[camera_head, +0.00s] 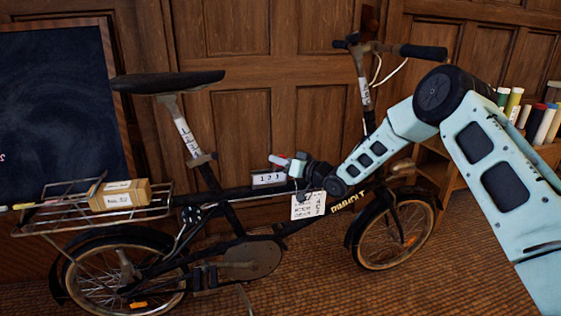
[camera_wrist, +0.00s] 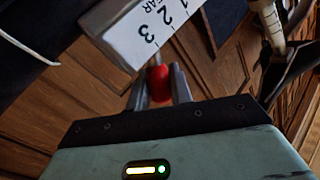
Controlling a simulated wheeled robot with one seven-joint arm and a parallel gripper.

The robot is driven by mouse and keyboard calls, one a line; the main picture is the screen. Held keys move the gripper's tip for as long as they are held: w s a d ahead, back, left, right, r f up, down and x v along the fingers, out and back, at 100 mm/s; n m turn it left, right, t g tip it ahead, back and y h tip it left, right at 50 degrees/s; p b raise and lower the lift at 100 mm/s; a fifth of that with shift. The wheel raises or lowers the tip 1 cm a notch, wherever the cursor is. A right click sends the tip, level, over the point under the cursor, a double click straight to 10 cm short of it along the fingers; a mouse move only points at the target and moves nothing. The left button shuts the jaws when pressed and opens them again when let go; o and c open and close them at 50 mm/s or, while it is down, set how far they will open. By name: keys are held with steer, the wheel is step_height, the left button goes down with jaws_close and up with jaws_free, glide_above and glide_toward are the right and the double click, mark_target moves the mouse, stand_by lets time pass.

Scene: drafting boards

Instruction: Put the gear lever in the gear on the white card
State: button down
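The gear lever shows a red knob (camera_wrist: 158,83) on a short grey stem in the wrist view. The stem meets the edge of a white gear box (camera_wrist: 122,31) marked 1, 2, 3, nearest the 3. My gripper (camera_wrist: 160,78) has a finger on each side of the knob and appears shut on it. In the head view my gripper (camera_head: 284,164) is at the bicycle's top tube, above the gear box (camera_head: 269,179), with the red knob (camera_head: 278,159) at its tip. The white card (camera_head: 308,206) hangs below the tube; its writing is too small to read.
The black folding bicycle's saddle (camera_head: 168,82) and handlebar (camera_head: 424,52) rise on either side of my gripper. A cardboard box (camera_head: 120,194) sits on the rear rack. Wood panelling is close behind.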

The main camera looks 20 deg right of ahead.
steer(key=shift+a+r, duration=0.1)
steer(key=shift+r, duration=0.05)
steer(key=a+n+g+h+p, duration=0.1)
steer(key=p, duration=0.1)
steer(key=a+r+n+g+h+p, duration=0.1)
steer(key=a+n+p, duration=0.1)
steer(key=shift+a, duration=0.15)
steer(key=shift+a+f+n+h, duration=0.2)
steer(key=shift+n+h, duration=0.1)
steer(key=shift+n, duration=0.2)
steer(key=c, duration=1.3)
jaws_free()
steer(key=shift+o, duration=0.2)
steer(key=p+v, duration=0.3)
steer(key=v, duration=1.4)
steer(key=shift+s+r, duration=0.15)
steer(key=shift+r, duration=0.05)
steer(key=shift+d, duration=0.1)
